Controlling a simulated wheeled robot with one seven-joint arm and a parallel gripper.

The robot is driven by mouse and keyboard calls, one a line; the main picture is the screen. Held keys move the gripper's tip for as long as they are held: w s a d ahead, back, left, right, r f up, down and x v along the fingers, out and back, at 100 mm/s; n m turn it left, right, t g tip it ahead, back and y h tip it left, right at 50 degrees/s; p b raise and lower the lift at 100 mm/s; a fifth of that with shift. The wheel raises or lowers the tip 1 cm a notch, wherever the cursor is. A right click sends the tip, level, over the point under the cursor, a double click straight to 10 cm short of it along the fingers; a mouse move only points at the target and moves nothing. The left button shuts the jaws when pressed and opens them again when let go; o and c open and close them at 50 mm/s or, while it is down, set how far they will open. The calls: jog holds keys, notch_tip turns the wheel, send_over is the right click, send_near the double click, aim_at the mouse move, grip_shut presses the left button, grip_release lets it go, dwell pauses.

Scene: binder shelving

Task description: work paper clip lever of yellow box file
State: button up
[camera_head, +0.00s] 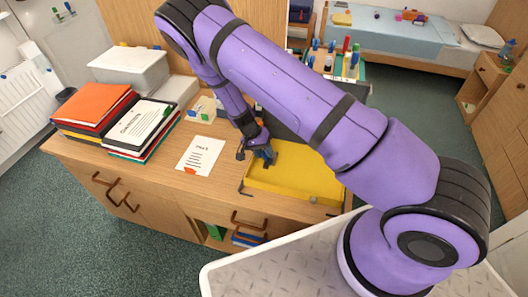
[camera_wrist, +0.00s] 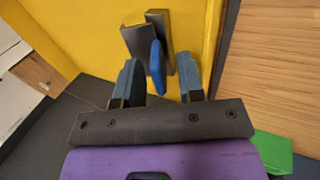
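The yellow box file (camera_head: 300,182) lies open on the wooden counter, its yellow inside facing up. My arm hides part of it in the head view. In the wrist view its yellow inside (camera_wrist: 85,30) fills the upper part. A dark grey clip (camera_wrist: 132,40) is fixed there with a blue lever (camera_wrist: 157,68) standing out from it. My gripper (camera_head: 262,158) is over the left end of the box file. In the wrist view my gripper (camera_wrist: 160,82) is open, one finger on each side of the lever, with visible gaps. Whether the fingertips reach lever depth is hard to tell.
A printed sheet (camera_head: 200,155) lies left of the box file. Stacked folders (camera_head: 95,105) and a light grey box (camera_head: 130,68) stand further left. A small cream item (camera_head: 204,108) stands behind the sheet. A wooden panel (camera_head: 265,30) rises behind the counter.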

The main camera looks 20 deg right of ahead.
jog(key=v, duration=1)
jog(key=shift+r, duration=0.35)
jog(key=shift+w+a, duration=0.1)
jog(key=shift+a, duration=0.05)
jog(key=s+d+r+n+t+y, duration=0.1)
jog(key=s+d+r+y, duration=0.15)
jog(key=r, duration=0.85)
jog(key=s+d+r+n+t+y, duration=0.1)
jog(key=s+r, duration=0.3)
jog(key=r, duration=0.6)
jog(key=s+d+r+n+t+y, duration=0.1)
jog(key=s+d+r, duration=0.15)
jog(key=r, duration=0.85)
jog(key=s+d+r+n+t, duration=0.2)
jog(key=s+r, duration=0.4)
jog(key=s, duration=0.5)
jog(key=s+d+r+n+t, duration=0.2)
jog(key=s+r, duration=0.4)
jog(key=s, duration=0.6)
jog(key=shift+s+d+r+t, duration=0.25)
jog(key=shift+s+d+t, duration=0.05)
jog(key=shift+d+t, duration=0.35)
